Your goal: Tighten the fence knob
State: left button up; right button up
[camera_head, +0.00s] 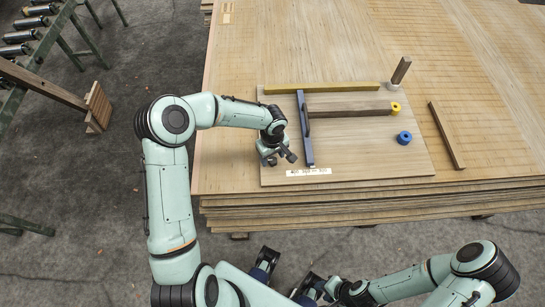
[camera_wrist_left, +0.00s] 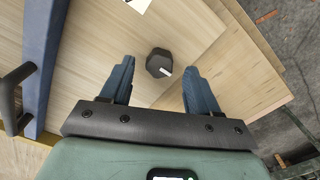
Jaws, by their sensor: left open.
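A dark, many-sided knob (camera_wrist_left: 159,63) with a white mark on top sits on the pale board in the left wrist view. My left gripper (camera_wrist_left: 158,88) is open, its two fingers on either side of the knob's position, with visible gaps; the height between them is unclear. In the head view my left gripper (camera_head: 278,157) hangs over the board's left front part and the knob cannot be made out. The blue fence bar (camera_head: 307,145) stands just right of it and also shows in the left wrist view (camera_wrist_left: 45,50). My right gripper (camera_head: 334,289) is at the bottom, its jaws unclear.
The board (camera_head: 370,165) lies on a veneer stack (camera_head: 230,100). It carries a yellow strip (camera_head: 325,87), a brown strip (camera_head: 350,110), a yellow ring (camera_head: 395,107), a blue ring (camera_head: 404,138) and a label (camera_head: 308,172). An upright brown post (camera_head: 401,70) stands behind. Another strip (camera_head: 446,135) lies right.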

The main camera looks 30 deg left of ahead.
pick_arm(q)
jog(key=shift+f, duration=0.7)
jog(key=c, duration=1)
jog(key=shift+c, duration=0.2)
